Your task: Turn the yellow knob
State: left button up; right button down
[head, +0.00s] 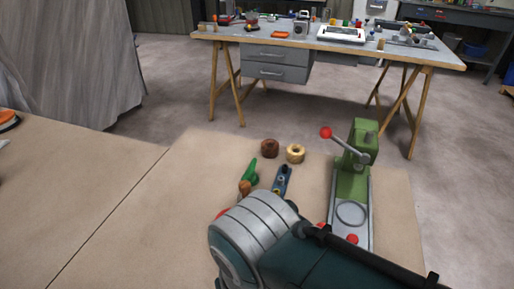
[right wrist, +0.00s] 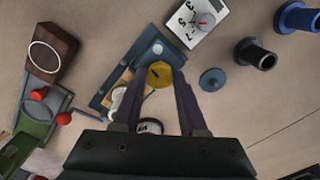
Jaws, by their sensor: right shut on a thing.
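The yellow knob (right wrist: 159,75) shows in the right wrist view, on a blue-grey panel (right wrist: 133,57). A pale round button or cap sits on the panel just beyond the knob. My right gripper (right wrist: 163,73) is shut on the yellow knob, one dark finger at each side of it. In the head view my right arm covers the knob and the gripper. My left gripper is in neither view.
A green press (head: 352,177) with a red-balled lever stands right of my arm. Brown and tan rings (head: 270,149), a green-handled tool (head: 249,172) and a blue tool (head: 282,181) lie beyond it. A white dial box (right wrist: 194,19) is near the panel. The bench's left side is mostly clear.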

jog(key=n, duration=0.4)
jog(key=shift+n+p, duration=0.3)
jog(key=n, duration=1.4)
jog(key=shift+n, duration=0.4)
jog(key=shift+c, duration=2.2)
grip_release()
